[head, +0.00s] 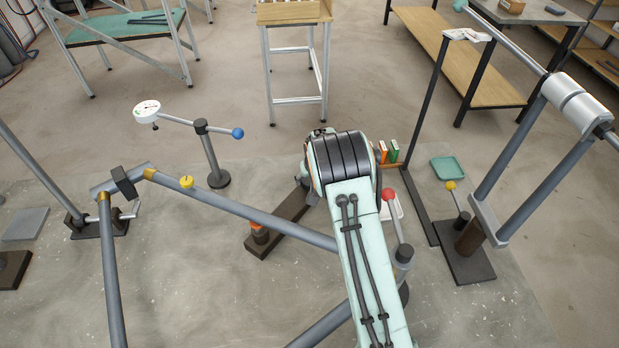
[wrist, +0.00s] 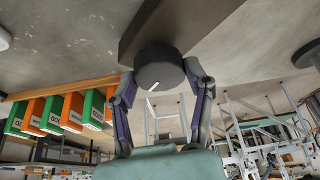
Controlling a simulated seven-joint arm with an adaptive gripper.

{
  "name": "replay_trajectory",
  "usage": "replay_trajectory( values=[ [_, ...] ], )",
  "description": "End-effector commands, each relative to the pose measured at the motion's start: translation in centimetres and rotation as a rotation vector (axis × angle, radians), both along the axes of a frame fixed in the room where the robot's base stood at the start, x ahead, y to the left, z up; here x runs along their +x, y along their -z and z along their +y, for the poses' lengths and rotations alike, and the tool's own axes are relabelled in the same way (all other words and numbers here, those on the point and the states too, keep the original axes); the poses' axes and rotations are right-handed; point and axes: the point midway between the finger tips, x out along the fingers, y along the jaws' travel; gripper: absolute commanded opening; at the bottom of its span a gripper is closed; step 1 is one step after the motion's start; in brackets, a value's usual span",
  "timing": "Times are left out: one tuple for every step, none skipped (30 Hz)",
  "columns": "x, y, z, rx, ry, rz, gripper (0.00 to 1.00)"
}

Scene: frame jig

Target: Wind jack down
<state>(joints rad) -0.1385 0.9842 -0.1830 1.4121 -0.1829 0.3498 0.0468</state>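In the wrist view a dark round knob (wrist: 160,68) with a short white mark sits at the end of a dark brown beam (wrist: 170,22). My gripper (wrist: 160,72) has one finger on each side of the knob, and both fingertips appear to touch it. I cannot tell for certain which part is the jack. A small crank (head: 130,211) stands at the left.
Grey tubes (head: 245,212) run close on the left of my arm. A dial gauge (head: 147,111) on a stand is at the back left. A red-ball lever (head: 390,197) stands close on the right. Green and orange boxes (wrist: 70,112) are beside the gripper. A green tray (head: 447,168) lies farther right.

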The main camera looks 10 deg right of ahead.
Motion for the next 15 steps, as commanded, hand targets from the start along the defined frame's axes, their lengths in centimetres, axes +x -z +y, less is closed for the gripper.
replay_trajectory(
  values=[
    [-0.01, 0.0, 0.0, 0.0, 0.0, 0.0, 0.25],
    [-0.01, 0.0, 0.0, 0.0, 0.0, 0.0, 0.16],
    [-0.01, 0.01, 0.0, 0.0, 0.0, 0.0, 0.12],
    [-0.01, 0.02, 0.0, 0.0, 0.0, 0.0, 0.12],
    [-0.01, 0.02, 0.0, 0.0, 0.0, 0.0, 0.12],
    [-0.02, 0.03, 0.0, 0.0, 0.0, 0.0, 0.12],
    [-0.02, 0.03, 0.0, 0.0, -0.001, 0.0, 0.12],
    [-0.02, 0.03, 0.0, 0.0, -0.002, 0.0, 0.12],
    [-0.01, 0.04, -0.01, 0.0, -0.005, 0.001, 0.12],
    [-0.02, 0.04, -0.01, 0.001, -0.009, 0.001, 0.12],
    [-0.02, 0.04, -0.02, 0.0, -0.014, 0.001, 0.12],
    [-0.02, 0.05, -0.04, 0.0, -0.024, 0.001, 0.12],
    [-0.02, 0.06, -0.06, -0.001, -0.032, 0.001, 0.12],
    [-0.02, 0.06, -0.09, 0.0, -0.042, 0.001, 0.12],
    [-0.02, 0.07, -0.11, -0.001, -0.059, 0.001, 0.12]
  ],
)
